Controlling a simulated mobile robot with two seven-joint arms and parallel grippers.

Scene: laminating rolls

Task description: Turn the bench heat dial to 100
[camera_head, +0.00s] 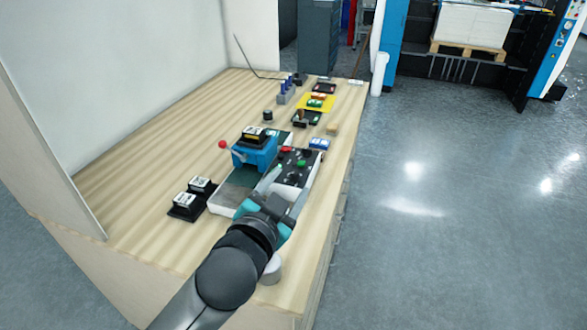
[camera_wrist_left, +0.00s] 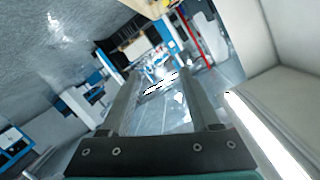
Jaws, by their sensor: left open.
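The black control panel (camera_head: 297,166) is on the wooden bench, beside the blue machine (camera_head: 254,152). It carries a red button, a green button and small dark knobs. I cannot tell which knob is the heat dial, and its scale is too small to read. My right gripper is in neither view.
A yellow mat (camera_head: 316,102) with small items and blue-topped bottles (camera_head: 283,92) are farther back. A white cylinder (camera_head: 272,270) is near the arm. The bench's left side is bare.

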